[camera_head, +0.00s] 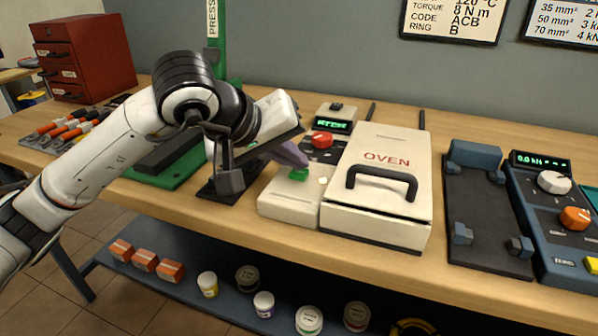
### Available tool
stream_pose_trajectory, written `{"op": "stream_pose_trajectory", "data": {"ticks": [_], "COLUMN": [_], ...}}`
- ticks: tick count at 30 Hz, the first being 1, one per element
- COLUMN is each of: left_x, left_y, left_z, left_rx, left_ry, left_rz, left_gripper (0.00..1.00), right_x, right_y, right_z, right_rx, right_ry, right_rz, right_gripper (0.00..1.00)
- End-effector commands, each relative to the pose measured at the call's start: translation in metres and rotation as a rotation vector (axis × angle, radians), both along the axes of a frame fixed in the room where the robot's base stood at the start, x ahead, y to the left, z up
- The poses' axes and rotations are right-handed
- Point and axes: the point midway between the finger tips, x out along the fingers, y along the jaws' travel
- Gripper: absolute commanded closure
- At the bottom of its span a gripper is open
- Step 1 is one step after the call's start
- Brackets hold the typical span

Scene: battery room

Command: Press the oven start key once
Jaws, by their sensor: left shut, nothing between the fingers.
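The white oven (382,162) with a black handle stands on the bench, its lid down. To its left is its pale control unit (285,204), with a green key (298,175) on top, a red knob (321,140) and a lit green display (333,126) behind. My left gripper (302,162) comes in from the left, shut and empty, with its purplish fingers pointing down at the green key. The fingertips are at or just above the key's far edge; I cannot tell whether they touch it. My right gripper is out of view.
A dark fixture (487,215) and a blue console (560,222) with knobs stand right of the oven. A green press (218,45) and a red drawer cabinet (84,55) stand at the left. Jars and orange blocks lie on the lower shelf (185,296).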

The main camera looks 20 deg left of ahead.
Motion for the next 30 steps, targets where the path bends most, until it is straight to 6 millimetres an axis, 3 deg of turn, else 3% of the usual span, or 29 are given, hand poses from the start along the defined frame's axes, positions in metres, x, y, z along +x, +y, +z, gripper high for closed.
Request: {"op": "stream_pose_trajectory", "data": {"ticks": [20,30], "left_x": [0.0,0.0], "left_y": [0.0,0.0], "left_z": [-0.005,0.011], "left_rx": [0.001,0.001], "left_ry": [0.003,0.002], "left_rz": [0.0,0.001], "left_gripper": [1.0,1.0], "right_x": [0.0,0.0], "right_y": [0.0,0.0], "right_z": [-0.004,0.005], "right_rx": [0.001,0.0], "right_ry": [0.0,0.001], "right_rz": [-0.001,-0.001], "right_gripper": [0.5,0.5]}}
